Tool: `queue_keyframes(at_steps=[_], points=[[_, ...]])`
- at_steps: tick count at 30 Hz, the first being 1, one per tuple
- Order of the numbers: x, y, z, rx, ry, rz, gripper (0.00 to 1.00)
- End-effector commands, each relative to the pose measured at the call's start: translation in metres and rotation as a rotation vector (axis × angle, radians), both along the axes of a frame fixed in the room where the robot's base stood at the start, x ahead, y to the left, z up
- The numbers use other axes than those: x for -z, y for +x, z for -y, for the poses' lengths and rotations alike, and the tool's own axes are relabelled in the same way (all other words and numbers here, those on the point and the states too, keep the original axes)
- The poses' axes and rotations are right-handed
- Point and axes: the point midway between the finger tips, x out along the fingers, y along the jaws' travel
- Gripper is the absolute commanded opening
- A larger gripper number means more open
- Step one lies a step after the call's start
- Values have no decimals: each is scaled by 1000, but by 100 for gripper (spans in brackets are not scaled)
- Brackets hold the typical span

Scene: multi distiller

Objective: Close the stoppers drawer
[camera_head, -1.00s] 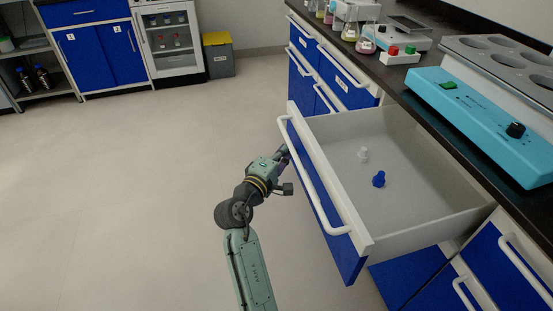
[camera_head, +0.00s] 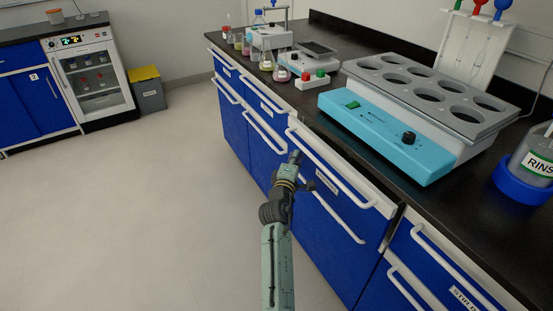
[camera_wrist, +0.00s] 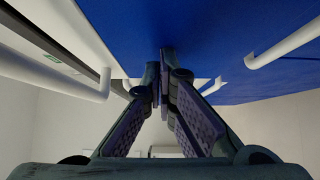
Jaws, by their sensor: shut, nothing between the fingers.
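The stoppers drawer (camera_head: 326,183) has a blue front with a white bar handle (camera_head: 335,170) and a small label. My gripper (camera_head: 297,156) is shut and empty at the left end of the drawer front, close to the handle's left end. In the wrist view my gripper's fingertips (camera_wrist: 164,66) point at the blue front (camera_wrist: 190,30), at or almost at its surface.
Other blue drawers with white bar handles (camera_head: 266,132) lie left, below and right. On the black counter (camera_head: 460,200) stand a turquoise instrument (camera_head: 385,140), flasks (camera_head: 281,73) and a blue-based rinse container (camera_head: 530,170). The floor (camera_head: 130,210) to the left is clear.

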Motion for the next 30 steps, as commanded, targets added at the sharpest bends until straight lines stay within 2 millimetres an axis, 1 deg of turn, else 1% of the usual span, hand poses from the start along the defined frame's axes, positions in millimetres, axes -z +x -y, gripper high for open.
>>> queue_keyframes(at_steps=[1,3,9,16,30], points=[[-3,6,10,3,0,-1,0],[-3,12,19,3,0,-1,0],[-1,23,34,2,0,-1,0],[-1,27,39,0,0,1,0],[-1,27,41,5,0,2,0]])
